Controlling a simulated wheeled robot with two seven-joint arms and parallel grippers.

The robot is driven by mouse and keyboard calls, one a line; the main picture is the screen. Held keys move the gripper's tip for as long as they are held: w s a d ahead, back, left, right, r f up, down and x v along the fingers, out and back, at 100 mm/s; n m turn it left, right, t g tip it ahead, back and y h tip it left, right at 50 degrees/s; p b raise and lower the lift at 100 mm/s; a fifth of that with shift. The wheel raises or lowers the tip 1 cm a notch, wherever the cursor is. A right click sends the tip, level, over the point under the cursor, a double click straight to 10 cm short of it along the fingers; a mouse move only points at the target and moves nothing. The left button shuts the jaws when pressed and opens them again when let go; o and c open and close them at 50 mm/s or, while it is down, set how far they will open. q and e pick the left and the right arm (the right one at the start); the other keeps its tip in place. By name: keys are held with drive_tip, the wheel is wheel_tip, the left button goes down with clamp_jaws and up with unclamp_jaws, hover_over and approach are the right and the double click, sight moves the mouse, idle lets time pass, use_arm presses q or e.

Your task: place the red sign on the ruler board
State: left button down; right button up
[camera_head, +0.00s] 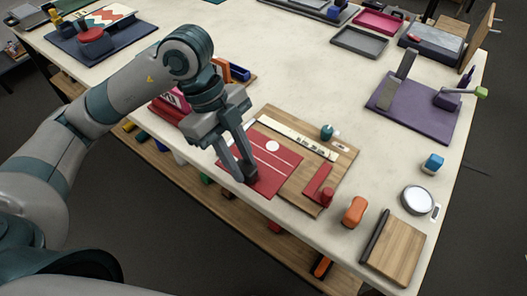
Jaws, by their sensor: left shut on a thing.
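The red sign (279,166), a flat red sheet with white lines and a white dot, overlaps the left part of the wooden ruler board (297,186). Its front left part reaches past the board's edge. I cannot tell whether it lies flat on the board or is held just above it. A pale ruler strip (300,139) runs along the board's back. My left gripper (245,177) points down at the sign's front left part and is shut on it; the fingertips hide the grip. My right gripper is out of view.
A red bar with a knob (319,185) and a teal bottle (326,131) sit on the board. An orange object (354,211), a round white-topped disc (417,200) and a small wooden board (397,252) stand to the right. The table's middle is clear.

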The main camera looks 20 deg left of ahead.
sight(255, 137)
use_arm(q)
drive_tip(key=w+f+p, duration=0.1)
drive_tip(key=w+f, duration=0.1)
drive_tip(key=w, duration=0.1)
drive_tip(key=w+f+p, duration=0.1)
drive_tip(key=w, duration=0.2)
drive_tip(key=w+f+p, duration=0.1)
drive_tip(key=w+f, duration=0.1)
drive_tip(key=w, duration=0.1)
drive_tip(key=shift+w+d+f, duration=0.25)
drive_tip(key=shift+w+f, duration=0.3)
drive_tip(key=shift+f, duration=0.15)
wheel_tip(255, 137, down, 3)
drive_tip(key=shift+r+p, duration=0.2)
drive_tip(key=shift+p, duration=0.6)
drive_tip(key=shift+f, duration=0.55)
drive_tip(key=shift+f, duration=0.15)
